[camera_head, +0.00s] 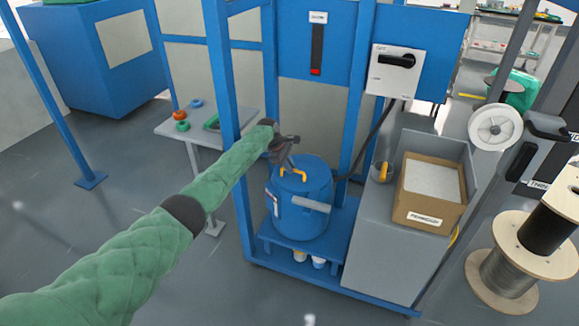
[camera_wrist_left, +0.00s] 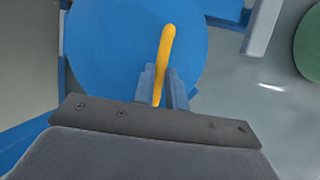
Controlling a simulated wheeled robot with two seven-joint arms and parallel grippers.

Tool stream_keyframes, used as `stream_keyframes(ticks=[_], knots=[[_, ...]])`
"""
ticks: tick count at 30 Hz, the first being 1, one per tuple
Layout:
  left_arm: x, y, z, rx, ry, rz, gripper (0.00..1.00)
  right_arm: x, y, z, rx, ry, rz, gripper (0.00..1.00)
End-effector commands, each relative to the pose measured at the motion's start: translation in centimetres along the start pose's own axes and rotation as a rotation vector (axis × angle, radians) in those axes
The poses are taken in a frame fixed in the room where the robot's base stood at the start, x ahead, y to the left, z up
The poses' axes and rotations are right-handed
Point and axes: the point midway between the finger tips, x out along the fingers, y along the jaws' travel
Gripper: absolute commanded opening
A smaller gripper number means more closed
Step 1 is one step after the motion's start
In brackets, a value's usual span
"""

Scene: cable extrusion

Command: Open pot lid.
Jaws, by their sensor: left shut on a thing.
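The blue pot (camera_head: 297,210) stands on a low blue shelf in the middle of the head view. Its round blue lid (camera_head: 312,184) sits on top, with a yellow handle (camera_head: 293,172). My left gripper (camera_head: 287,165) reaches down over the lid from above left. In the left wrist view the fingers (camera_wrist_left: 162,88) are closed around the near part of the yellow handle (camera_wrist_left: 167,45), over the blue lid (camera_wrist_left: 105,40). The pot's inside is hidden. My right gripper does not show.
Blue frame posts (camera_head: 222,110) rise close beside my left arm. A grey cabinet right of the pot carries a cardboard box (camera_head: 430,192). A small grey table (camera_head: 205,133) with several small parts stands at left. Cable spools (camera_head: 508,275) stand at lower right.

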Motion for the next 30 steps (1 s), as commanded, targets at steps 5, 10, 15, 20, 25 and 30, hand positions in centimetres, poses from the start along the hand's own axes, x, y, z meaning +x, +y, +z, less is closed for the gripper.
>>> stream_keyframes(ticks=[5,10,15,20,25,30], knots=[[-0.5,0.3,0.3,0.000,-0.001,0.001,0.00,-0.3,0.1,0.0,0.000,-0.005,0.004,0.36],[-1.5,1.1,0.7,0.000,-0.001,0.002,0.00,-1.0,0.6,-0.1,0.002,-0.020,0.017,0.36],[-3.2,2.7,1.5,0.001,-0.001,0.005,0.00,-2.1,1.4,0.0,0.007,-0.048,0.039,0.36],[-4.2,4.2,1.8,0.001,0.000,0.005,0.00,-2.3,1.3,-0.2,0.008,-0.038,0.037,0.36],[-4.9,5.2,2.1,0.001,0.001,0.005,0.00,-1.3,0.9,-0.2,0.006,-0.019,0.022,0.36],[-5.3,6.1,2.2,0.001,0.001,0.004,0.00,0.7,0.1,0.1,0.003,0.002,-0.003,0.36]])
